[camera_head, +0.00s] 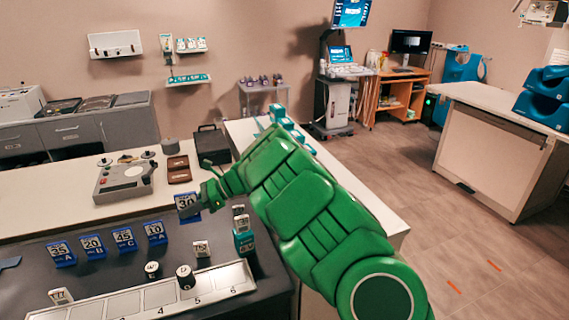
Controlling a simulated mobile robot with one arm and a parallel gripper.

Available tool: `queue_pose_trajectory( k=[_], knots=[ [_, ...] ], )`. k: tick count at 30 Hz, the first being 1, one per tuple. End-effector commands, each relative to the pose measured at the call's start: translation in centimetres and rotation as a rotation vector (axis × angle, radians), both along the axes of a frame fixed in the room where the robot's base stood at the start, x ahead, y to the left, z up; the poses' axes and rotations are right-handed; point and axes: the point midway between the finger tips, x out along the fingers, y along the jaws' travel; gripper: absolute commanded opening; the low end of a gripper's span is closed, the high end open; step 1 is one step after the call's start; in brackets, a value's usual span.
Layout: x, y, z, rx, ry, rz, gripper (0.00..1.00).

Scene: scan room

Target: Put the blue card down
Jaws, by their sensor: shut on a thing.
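A blue card (187,202) marked 30 is at the end of my green arm. My gripper (205,196) is shut on its right side. The card looks upright and slightly tilted, near the back edge of the dark counter top; I cannot tell whether it touches the surface. A row of blue cards stands to its left on the dark top: 35 A (61,253), 20 B (92,246), 45 C (124,239) and 10 (155,232). The gripper's fingers are small and partly hidden by my arm.
A grey device (123,180) sits behind on the white counter. Dark surface between cards and tray is mostly clear.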

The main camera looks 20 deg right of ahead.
Motion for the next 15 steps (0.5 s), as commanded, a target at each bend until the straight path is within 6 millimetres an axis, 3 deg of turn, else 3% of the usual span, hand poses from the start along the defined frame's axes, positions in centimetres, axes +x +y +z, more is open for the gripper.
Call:
queue_pose_trajectory(
  k=[3, 15],
  knots=[
    [0.1, -0.1, 2.6, -0.003, -0.007, -0.002, 0.00],
    [0.0, 0.0, 7.9, -0.001, -0.004, 0.001, 0.00]
  ],
)
